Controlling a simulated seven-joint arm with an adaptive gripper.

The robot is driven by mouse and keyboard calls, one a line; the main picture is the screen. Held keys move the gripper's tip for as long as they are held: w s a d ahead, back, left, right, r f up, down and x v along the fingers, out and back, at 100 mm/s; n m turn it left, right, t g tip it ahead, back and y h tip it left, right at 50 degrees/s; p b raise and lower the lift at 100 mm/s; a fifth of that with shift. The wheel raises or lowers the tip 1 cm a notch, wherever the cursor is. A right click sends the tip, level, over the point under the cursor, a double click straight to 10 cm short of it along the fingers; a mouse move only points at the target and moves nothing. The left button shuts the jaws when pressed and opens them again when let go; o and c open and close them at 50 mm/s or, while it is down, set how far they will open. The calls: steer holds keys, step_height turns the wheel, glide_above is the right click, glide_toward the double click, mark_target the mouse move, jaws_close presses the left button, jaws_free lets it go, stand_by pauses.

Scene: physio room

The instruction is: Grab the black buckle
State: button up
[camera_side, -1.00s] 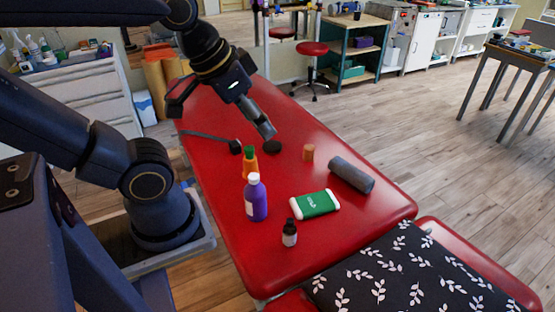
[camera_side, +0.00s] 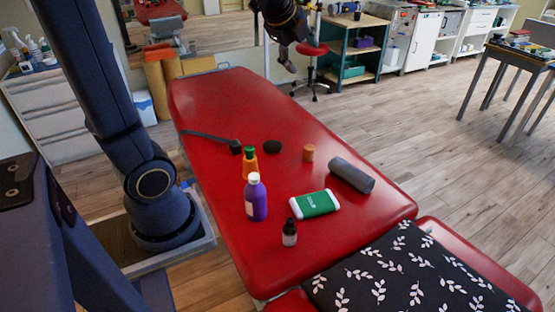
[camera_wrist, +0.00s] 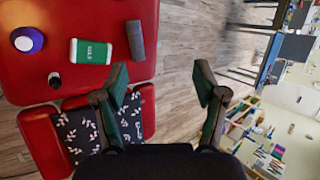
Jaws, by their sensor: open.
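The black buckle (camera_side: 236,147) lies on the red treatment table (camera_side: 215,88) in the side view, at the end of a dark strap (camera_side: 204,136) that runs to the table's left edge. A flat round black object (camera_side: 272,146) lies to its right. My gripper (camera_wrist: 160,82) is open and empty, with its fingers wide apart over the wood floor in the wrist view. In the side view it is high and beyond the buckle, partly cut off by the top edge. The buckle is not in the wrist view.
An orange bottle (camera_side: 250,165) stands close by the buckle. The table's far part is clear.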

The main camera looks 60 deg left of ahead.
steer(key=w+a+f+m+g+y, duration=0.1)
steer(key=w+a+f+m+g, duration=0.2)
steer(key=a+f, duration=0.65)
steer(key=g, duration=0.4)
glide_toward(235, 143)
steer(key=shift+n, duration=0.3)
steer(key=x, duration=0.5)
steer(key=shift+f, duration=0.25)
steer(key=x, duration=0.6)
steer(key=shift+r, duration=0.1)
steer(key=c, duration=1.3)
steer(key=shift+r, duration=0.1)
